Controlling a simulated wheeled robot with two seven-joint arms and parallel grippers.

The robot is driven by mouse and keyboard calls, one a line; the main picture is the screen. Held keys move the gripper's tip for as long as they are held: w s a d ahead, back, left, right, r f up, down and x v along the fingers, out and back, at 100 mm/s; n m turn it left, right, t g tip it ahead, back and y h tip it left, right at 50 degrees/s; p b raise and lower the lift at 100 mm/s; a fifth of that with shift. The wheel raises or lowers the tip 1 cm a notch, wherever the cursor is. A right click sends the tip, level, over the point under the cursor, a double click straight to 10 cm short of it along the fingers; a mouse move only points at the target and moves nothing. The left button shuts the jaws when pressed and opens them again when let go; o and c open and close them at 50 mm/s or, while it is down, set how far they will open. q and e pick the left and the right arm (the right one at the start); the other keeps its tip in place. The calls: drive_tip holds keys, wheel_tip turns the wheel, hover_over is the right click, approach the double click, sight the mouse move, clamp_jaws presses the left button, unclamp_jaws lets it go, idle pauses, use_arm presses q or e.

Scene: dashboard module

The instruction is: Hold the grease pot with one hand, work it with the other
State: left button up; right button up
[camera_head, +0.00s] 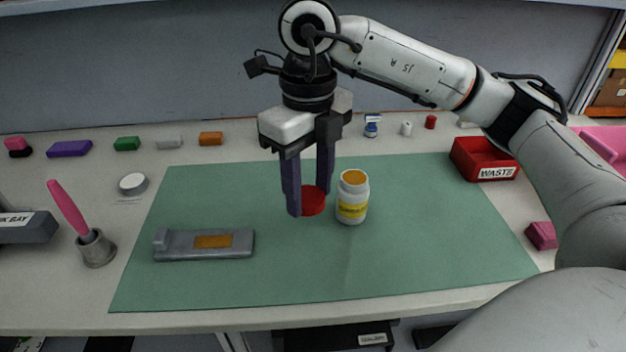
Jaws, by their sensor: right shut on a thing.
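The grease pot (352,203) is a white jar with a yellow label, upright on the green mat (420,255). Its top is open and shows orange grease inside. My right gripper (309,204) points down just left of the pot, shut on a round red lid (314,205). The lid is low beside the pot; I cannot tell whether it touches the mat. My left gripper is not in view, and nothing holds the pot.
A grey part (203,244) with an orange patch lies on the mat. A pink-handled tool stands in a grey cup (98,250) at left. A red waste bin (484,160) stands at the back right. Coloured blocks line the back left. The mat's front and right are clear.

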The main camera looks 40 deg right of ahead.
drive_tip(key=n, duration=0.4)
drive_tip(key=a+n, duration=0.1)
drive_tip(key=shift+s+f+n, duration=0.2)
drive_tip(key=shift+f+n, duration=0.1)
drive_tip(key=shift+n, duration=0.1)
drive_tip(key=n, duration=0.2)
drive_tip(key=shift+s+a+f+n, duration=0.15)
drive_tip(key=shift+a+n, duration=0.1)
drive_tip(key=shift+n, duration=0.15)
drive_tip(key=n, duration=0.3)
drive_tip(key=a+n, duration=0.1)
drive_tip(key=n, duration=0.1)
drive_tip(key=shift+s+f, duration=0.15)
drive_tip(key=shift+f, duration=0.15)
drive_tip(key=n, duration=0.5)
drive_tip(key=s+a+f+n, duration=0.1)
drive_tip(key=n, duration=0.4)
drive_tip(key=a+n, duration=0.1)
drive_tip(key=n, duration=0.4)
drive_tip(key=shift+s+a+f+n, duration=0.1)
drive_tip(key=shift+s+f+n, duration=0.1)
drive_tip(key=shift+f+n, duration=0.15)
drive_tip(key=n, duration=0.4)
drive_tip(key=shift+s+a+f+n, duration=0.15)
drive_tip(key=shift+s+a+n, duration=0.05)
drive_tip(key=shift+a+n, duration=0.1)
